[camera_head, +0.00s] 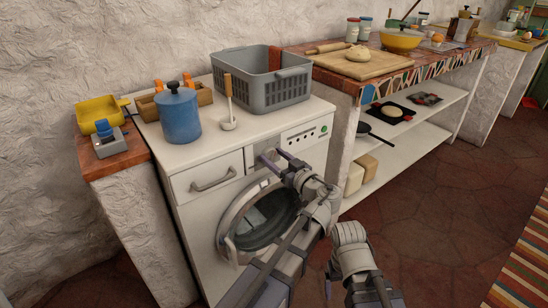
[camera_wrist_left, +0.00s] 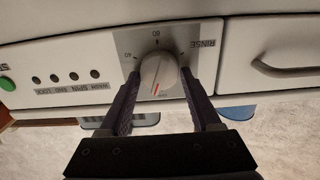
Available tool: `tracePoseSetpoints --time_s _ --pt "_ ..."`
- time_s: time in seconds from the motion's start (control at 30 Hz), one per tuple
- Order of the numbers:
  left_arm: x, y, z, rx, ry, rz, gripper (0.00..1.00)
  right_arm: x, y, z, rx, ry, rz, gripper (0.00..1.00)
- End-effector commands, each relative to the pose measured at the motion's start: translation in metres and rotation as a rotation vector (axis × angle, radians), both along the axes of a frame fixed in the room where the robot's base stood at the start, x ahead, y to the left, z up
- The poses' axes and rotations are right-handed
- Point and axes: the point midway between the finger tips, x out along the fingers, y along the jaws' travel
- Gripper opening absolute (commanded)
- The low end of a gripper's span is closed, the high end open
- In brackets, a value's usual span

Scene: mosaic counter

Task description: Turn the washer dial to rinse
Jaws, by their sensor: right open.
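The washer dial is a round grey knob (camera_wrist_left: 160,72) with a red pointer mark, on a grey panel of the white washer (camera_head: 190,152). In the left wrist view, the pointer faces down toward the small OFF marking. The RINSE label (camera_wrist_left: 208,46) is to the right of the knob. My left gripper (camera_wrist_left: 160,78) has one finger on each side of the knob; I cannot tell whether both fingers touch it. In the head view, the left gripper (camera_head: 273,158) is at the washer front and partly covers the dial. My right gripper (camera_head: 329,284), mostly hidden by its wrist, is low and away from the washer.
A drawer handle (camera_head: 213,181) is left of the dial, and the round door (camera_head: 258,218) is below. Open floor (camera_head: 430,220) lies to the right.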

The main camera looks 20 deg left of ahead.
Motion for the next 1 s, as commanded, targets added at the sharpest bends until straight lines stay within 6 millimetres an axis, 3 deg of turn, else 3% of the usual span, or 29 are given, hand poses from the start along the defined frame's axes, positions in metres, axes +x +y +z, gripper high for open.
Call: tracePoseSetpoints --time_s 0.07,0.5,1.0 --pt "-0.0001 0.0001 0.0 0.0 0.0 0.0 0.54 0.0 0.0 0.0 0.0 0.0 0.0 0.86" --pt "0.0 0.0001 0.0 0.0 0.0 0.0 0.05 0.0 0.0 0.0 0.0 0.0 0.0 0.86" --pt "0.0007 -0.0006 -0.0002 0.11 0.14 0.0 0.05 0.0 0.0 -0.0002 0.0 0.0 0.0 0.86"
